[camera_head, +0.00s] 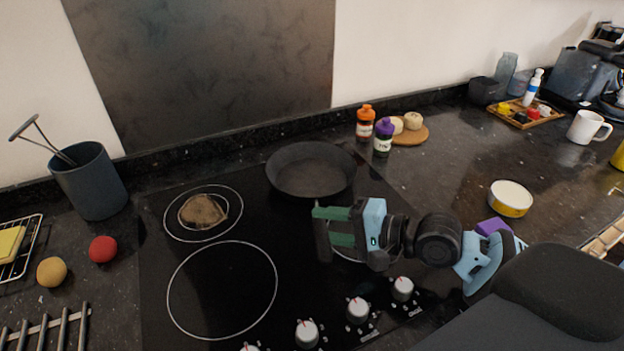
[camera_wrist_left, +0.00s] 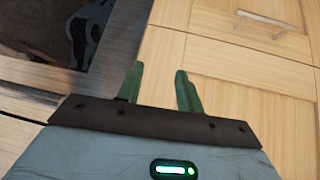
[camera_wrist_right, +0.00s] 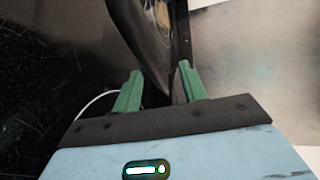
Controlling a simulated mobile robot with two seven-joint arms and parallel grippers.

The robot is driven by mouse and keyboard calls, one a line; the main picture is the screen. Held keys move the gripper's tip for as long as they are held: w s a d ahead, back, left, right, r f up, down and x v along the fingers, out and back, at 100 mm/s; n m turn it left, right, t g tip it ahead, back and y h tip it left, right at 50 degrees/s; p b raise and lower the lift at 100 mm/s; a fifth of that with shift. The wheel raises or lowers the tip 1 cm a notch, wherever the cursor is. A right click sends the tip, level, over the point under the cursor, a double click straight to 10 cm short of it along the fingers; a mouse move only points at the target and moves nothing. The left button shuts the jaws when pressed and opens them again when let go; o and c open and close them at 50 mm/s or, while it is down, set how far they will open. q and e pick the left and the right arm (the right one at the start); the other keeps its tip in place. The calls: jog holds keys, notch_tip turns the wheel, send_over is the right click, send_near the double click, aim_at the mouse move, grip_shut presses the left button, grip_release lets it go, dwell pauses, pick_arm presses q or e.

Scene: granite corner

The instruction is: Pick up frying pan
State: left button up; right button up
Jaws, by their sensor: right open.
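The black frying pan (camera_head: 310,170) sits at the back right of the black cooktop (camera_head: 215,325). No handle can be made out clearly in the head view. My right gripper (camera_head: 322,228) is open, with its green fingers just in front of the pan's near right side. In the right wrist view the dark edge of the pan (camera_wrist_right: 150,40) shows just beyond and between the two fingertips (camera_wrist_right: 158,76). Contact cannot be told. My left gripper (camera_wrist_left: 160,78) is open and empty in front of wooden cabinet fronts, outside the head view.
A brown lump (camera_head: 203,211) lies on the back left burner. Orange (camera_head: 365,122) and purple-capped (camera_head: 383,137) bottles and a round board (camera_head: 412,136) stand right of the pan. Several knobs (camera_head: 357,309) line the cooktop's front. A utensil pot (camera_head: 92,182) stands left.

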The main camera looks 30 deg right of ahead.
jog(key=shift+x, duration=2.1)
jog(key=shift+d+f, duration=0.1)
jog(key=shift+d, duration=0.05)
grip_shut()
